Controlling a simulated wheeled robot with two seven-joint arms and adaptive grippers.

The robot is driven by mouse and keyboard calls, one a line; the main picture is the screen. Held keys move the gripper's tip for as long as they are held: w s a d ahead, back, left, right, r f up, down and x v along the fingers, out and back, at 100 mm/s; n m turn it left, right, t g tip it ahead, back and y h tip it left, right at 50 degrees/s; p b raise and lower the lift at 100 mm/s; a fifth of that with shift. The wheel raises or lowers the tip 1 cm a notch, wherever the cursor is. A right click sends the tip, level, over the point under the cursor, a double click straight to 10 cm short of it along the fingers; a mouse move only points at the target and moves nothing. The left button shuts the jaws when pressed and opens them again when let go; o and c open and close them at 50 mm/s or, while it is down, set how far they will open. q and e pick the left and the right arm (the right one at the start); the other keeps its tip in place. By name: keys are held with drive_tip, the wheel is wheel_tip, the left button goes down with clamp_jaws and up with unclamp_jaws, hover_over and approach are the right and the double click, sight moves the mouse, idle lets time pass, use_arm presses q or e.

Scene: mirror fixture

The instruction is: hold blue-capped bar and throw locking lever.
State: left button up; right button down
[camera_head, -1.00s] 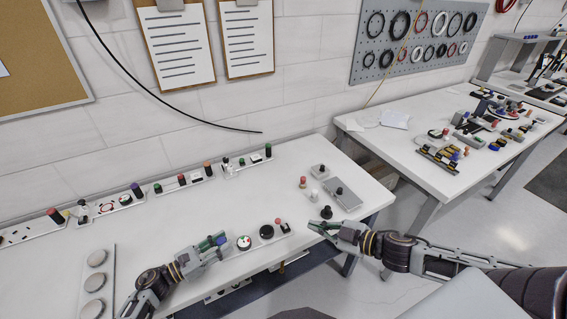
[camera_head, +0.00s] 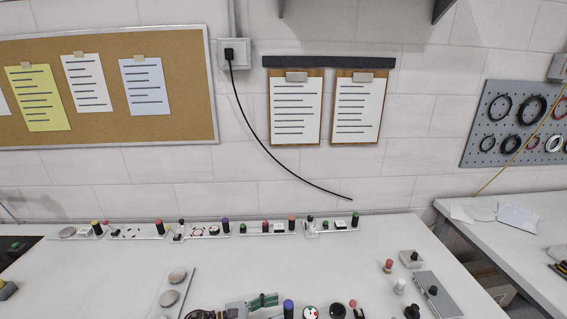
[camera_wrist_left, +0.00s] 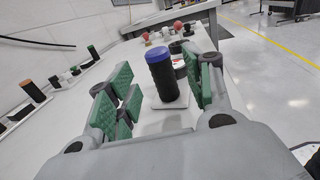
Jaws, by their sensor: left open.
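The blue-capped bar (camera_wrist_left: 163,80) is a black upright cylinder on a small white base in the left wrist view. Its blue cap (camera_head: 288,306) shows at the bottom edge of the head view. My left gripper (camera_wrist_left: 160,94) is open, with green pads on both sides of the bar and visible gaps between. In the head view my left gripper (camera_head: 258,303) is partly cut off beside the cap. My right gripper is out of view.
A round white dial (camera_head: 310,312) and a black disc (camera_head: 338,311) lie between the bar and red knob. A grey block (camera_head: 437,296) is farther right. Strips of small fixtures (camera_head: 209,231) line the table's back. The middle of the white table (camera_head: 230,265) is clear.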

use_arm(q)
drive_tip(key=v, duration=0.7)
drive_tip(key=shift+a, duration=0.2)
